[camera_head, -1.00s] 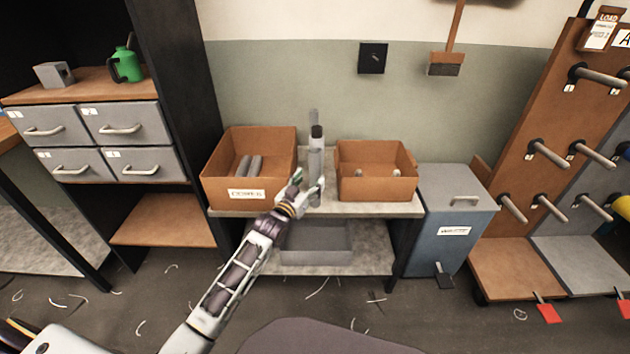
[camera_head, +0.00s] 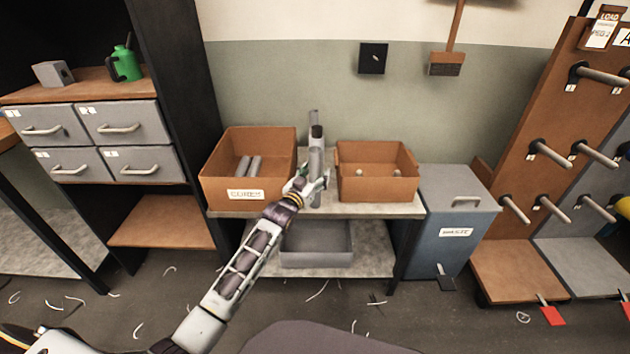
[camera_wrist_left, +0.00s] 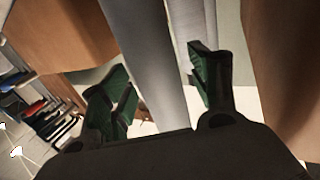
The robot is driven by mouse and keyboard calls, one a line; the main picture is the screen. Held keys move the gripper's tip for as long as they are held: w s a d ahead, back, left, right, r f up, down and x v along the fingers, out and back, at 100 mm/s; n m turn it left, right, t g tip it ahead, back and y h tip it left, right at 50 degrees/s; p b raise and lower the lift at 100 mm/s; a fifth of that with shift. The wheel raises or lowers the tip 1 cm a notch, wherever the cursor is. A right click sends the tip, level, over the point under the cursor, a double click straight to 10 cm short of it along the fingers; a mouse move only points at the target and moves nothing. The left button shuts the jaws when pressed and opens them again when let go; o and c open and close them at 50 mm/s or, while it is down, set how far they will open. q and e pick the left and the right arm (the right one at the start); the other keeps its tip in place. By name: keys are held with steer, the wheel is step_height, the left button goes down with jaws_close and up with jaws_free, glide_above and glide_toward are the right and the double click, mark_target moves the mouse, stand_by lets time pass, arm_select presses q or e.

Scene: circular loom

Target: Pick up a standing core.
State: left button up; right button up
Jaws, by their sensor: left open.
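A grey tubular core (camera_head: 317,158) stands upright on the bench between two brown boxes. A second grey core (camera_head: 313,117) stands just behind it and is partly hidden. My left gripper (camera_head: 318,184) is at the lower part of the front core, with its fingers apart. In the left wrist view the front core (camera_wrist_left: 150,50) runs between the two green-padded fingers (camera_wrist_left: 160,92), and the other core (camera_wrist_left: 190,20) shows beyond. Gaps show beside the front core, so the fingers are not closed on it. My right gripper is not in view.
The left box (camera_head: 225,191), labelled for cores, holds grey cores lying down. The right box (camera_head: 375,188) holds small round-ended items. A grey tray (camera_head: 316,258) sits on the lower shelf. A blue-grey waste bin (camera_head: 445,245) stands to the right.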

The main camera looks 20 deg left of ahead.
mark_target(315, 148)
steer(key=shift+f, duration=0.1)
arm_select(q)
steer(key=c, duration=1.2)
steer(key=shift+o, duration=0.2)
steer(key=shift+r, duration=0.15)
steer(key=shift+r, duration=0.55)
step_height(315, 148, up, 7)
steer(key=shift+p, duration=1.25)
steer(key=shift+r, duration=0.8)
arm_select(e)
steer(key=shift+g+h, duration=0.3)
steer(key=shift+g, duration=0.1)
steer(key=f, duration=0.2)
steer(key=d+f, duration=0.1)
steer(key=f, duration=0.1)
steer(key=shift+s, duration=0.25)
